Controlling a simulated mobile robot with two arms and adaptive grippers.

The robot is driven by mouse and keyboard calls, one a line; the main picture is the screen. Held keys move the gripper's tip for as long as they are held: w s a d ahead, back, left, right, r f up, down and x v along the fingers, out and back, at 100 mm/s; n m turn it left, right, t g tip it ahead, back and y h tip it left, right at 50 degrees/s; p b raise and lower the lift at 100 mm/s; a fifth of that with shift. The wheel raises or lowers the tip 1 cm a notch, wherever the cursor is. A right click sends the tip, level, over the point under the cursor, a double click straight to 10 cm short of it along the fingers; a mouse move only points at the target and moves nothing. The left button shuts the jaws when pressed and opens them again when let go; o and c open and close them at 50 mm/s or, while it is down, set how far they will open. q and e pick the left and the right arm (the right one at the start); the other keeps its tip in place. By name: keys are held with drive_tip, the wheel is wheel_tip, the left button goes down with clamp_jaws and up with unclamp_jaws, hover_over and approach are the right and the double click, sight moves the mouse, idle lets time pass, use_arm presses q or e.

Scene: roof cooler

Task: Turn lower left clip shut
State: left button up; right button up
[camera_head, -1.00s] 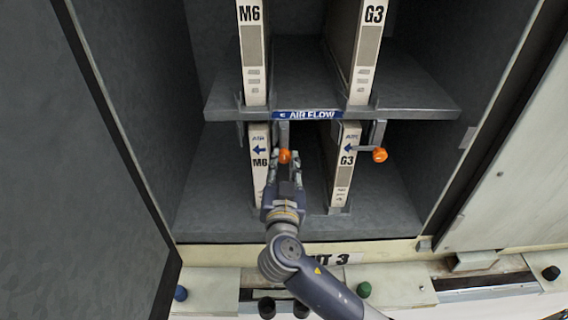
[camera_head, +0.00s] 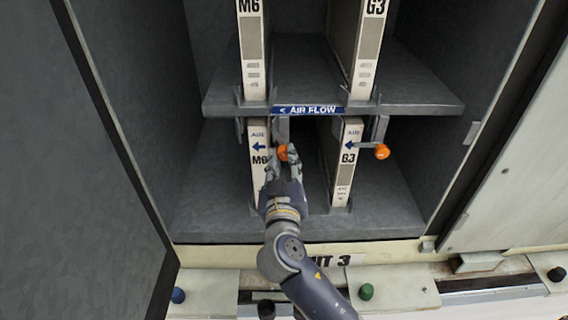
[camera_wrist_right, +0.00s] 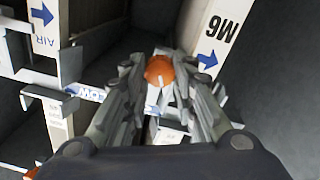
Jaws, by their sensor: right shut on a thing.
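The lower left clip's orange knob (camera_head: 283,152) is at the lower M6 filter (camera_head: 258,165), under the shelf edge. My right gripper (camera_head: 283,160) is shut on this knob, with a finger on either side of it. In the right wrist view the orange knob (camera_wrist_right: 159,70) sits between the fingertips of my right gripper (camera_wrist_right: 160,78). The clip's grey arm (camera_head: 283,128) hangs below the shelf and is partly hidden by the knob and fingers. The M6 filter also shows in the right wrist view (camera_wrist_right: 218,35). My left gripper is not in view.
The lower right clip's orange knob (camera_head: 382,151) sticks out beside the lower G3 filter (camera_head: 347,165). A shelf with a blue AIR FLOW label (camera_head: 307,110) runs above. Cabinet walls stand at both sides. Coloured knobs, such as a green one (camera_head: 366,291), line the front below.

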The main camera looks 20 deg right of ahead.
drive_tip(key=n, duration=0.6)
drive_tip(key=shift+p, duration=0.4)
drive_tip(key=n+p, duration=0.1)
drive_tip(key=n, duration=0.1)
drive_tip(key=shift+r+n, duration=0.1)
drive_tip(key=shift+n, duration=0.2)
drive_tip(key=shift+n+p, duration=0.7)
drive_tip(key=shift+n, duration=1.3)
drive_tip(key=shift+y, duration=0.3)
drive_tip(key=o, duration=1.1)
